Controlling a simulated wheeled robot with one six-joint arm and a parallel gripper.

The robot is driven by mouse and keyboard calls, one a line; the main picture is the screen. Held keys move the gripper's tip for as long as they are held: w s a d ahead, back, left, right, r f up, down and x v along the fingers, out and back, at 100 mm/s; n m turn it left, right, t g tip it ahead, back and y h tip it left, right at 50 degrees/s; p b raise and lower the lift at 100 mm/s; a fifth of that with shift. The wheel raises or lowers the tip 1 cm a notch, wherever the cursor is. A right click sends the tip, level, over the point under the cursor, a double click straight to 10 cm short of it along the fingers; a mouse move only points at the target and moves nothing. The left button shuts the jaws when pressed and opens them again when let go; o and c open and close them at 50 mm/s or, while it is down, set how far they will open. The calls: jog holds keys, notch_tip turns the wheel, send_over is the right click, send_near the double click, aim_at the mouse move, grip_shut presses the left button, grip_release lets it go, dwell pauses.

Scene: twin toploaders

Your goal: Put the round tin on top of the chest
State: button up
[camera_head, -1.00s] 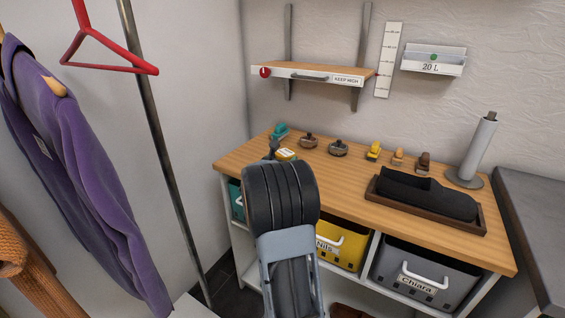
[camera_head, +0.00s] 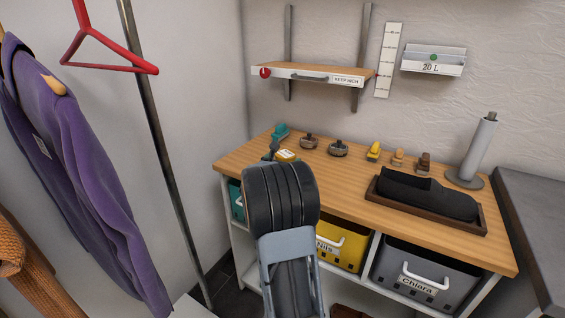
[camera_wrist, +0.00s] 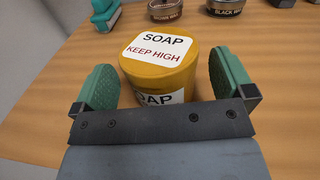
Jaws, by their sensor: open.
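A round yellow tin (camera_wrist: 160,58) with white labels reading SOAP and KEEP HIGH stands upright on the wooden top. In the head view only its labelled lid (camera_head: 287,155) shows, behind my arm. My gripper (camera_wrist: 165,75) is open, with one green finger pad on each side of the tin and a visible gap at the left. The wooden-topped storage unit (camera_head: 340,185) has coloured bins below; no other chest is plain to see. Two dark round wax tins, brown wax (camera_head: 308,141) and black wax (camera_head: 338,149), stand behind.
A wall shelf (camera_head: 312,73) marked KEEP HIGH hangs above. A teal object (camera_head: 280,131) stands behind the tin. Small brushes or figures (camera_head: 398,158), a dark tray (camera_head: 425,204) and a grey upright roll (camera_head: 477,148) occupy the right. A purple garment (camera_head: 80,170) hangs left.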

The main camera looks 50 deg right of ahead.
jog(key=v, duration=1.2)
jog(key=shift+b, duration=0.45)
jog(key=shift+r, duration=0.1)
